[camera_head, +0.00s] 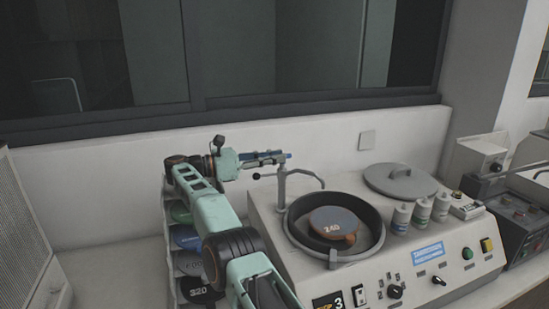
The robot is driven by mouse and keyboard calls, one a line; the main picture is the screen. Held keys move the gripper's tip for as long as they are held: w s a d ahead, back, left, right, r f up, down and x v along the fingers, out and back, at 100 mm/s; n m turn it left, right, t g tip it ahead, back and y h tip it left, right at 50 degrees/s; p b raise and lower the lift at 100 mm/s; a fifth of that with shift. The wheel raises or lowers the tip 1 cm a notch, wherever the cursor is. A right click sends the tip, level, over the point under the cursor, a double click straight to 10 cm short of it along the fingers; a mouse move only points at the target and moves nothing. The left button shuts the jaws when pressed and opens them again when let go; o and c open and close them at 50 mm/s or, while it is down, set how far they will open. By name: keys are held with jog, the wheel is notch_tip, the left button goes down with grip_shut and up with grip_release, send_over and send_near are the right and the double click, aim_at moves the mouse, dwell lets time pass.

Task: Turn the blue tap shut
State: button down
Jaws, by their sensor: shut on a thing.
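The grey faucet (282,188) rises at the back left of the round bowl on the grinding machine. Its thin spout (307,175) bends over the bowl, and a small lever with a dark knob (257,176) sticks out to the left. A small blue part, which looks like the blue tap (288,155), shows at the top of the faucet. My gripper (279,157) reaches in from the left, level, with its fingers shut on the blue tap. The fingers hide most of the tap, so its turn angle cannot be told.
The bowl (293,238) holds a disc marked 240 (334,222). A round lid (400,180) lies behind right, with several bottles (422,212) beside it. A rack of discs (186,238) stands left under my arm. The wall is close behind.

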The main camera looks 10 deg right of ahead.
jog(key=c, duration=2.1)
grip_release()
jog(key=b, duration=0.4)
jog(key=shift+w+a+f+n+t, duration=0.1)
jog(key=shift+w+f+n+t, duration=0.1)
jog(key=shift+n+t, duration=0.15)
jog(key=t+b, duration=0.1)
jog(key=b, duration=0.2)
jog(key=n+t+y+b, duration=0.1)
jog(key=b, duration=0.3)
jog(key=shift+s+d+t+b, duration=0.2)
jog(key=shift+s+t+b, duration=0.05)
jog(key=shift+s+b, duration=0.1)
